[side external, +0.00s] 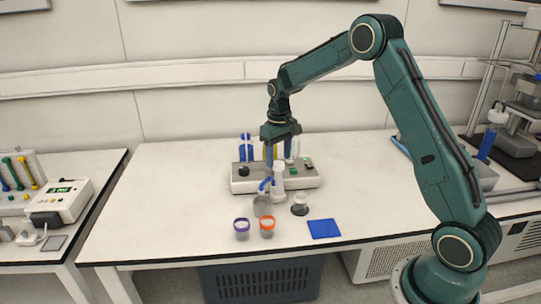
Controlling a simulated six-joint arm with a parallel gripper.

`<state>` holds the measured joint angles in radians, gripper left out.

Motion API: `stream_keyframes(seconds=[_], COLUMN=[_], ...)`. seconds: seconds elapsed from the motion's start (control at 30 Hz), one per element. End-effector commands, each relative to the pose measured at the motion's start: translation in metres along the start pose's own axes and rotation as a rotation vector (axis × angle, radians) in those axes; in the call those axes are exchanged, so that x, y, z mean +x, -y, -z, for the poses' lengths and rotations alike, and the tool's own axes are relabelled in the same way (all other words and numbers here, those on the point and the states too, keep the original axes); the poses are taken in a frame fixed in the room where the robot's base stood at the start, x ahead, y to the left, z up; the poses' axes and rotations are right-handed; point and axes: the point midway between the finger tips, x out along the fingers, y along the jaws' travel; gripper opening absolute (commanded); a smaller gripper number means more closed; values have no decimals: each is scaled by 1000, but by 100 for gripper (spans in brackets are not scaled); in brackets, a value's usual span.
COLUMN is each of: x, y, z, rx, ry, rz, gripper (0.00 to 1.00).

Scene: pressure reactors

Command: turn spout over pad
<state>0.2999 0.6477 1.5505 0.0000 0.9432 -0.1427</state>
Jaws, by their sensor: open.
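A blue spout (265,184) sticks out to the left at the front of a grey reactor unit (302,181), beside a white upright cylinder (278,186). Its outer end is above or close to a grey cup (262,206); I cannot tell exactly. The flat blue pad (324,228) lies on the table to the front right, apart from the spout. My gripper (282,148) is open and points down over the reactor unit, above the spout. Its fingertips are small and partly merge with the tubes, so contact cannot be made out.
A purple-rimmed jar (242,229) and an orange-rimmed jar (267,228) stand in front of the unit. A small jar with a dark base (299,205) stands between the unit and the pad. Blue columns (246,149) rise behind. The table's left side is clear.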

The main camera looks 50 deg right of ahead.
Motion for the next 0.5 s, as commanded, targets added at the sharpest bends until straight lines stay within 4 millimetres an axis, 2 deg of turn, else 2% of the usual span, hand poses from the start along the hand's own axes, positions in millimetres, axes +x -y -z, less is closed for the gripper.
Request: stream_keyframes(seconds=[0.2,0.5], x=[16,19], y=[0,0], z=[0,0], rx=[0,0], ry=[1,0], rz=[0,0], gripper=[56,56])
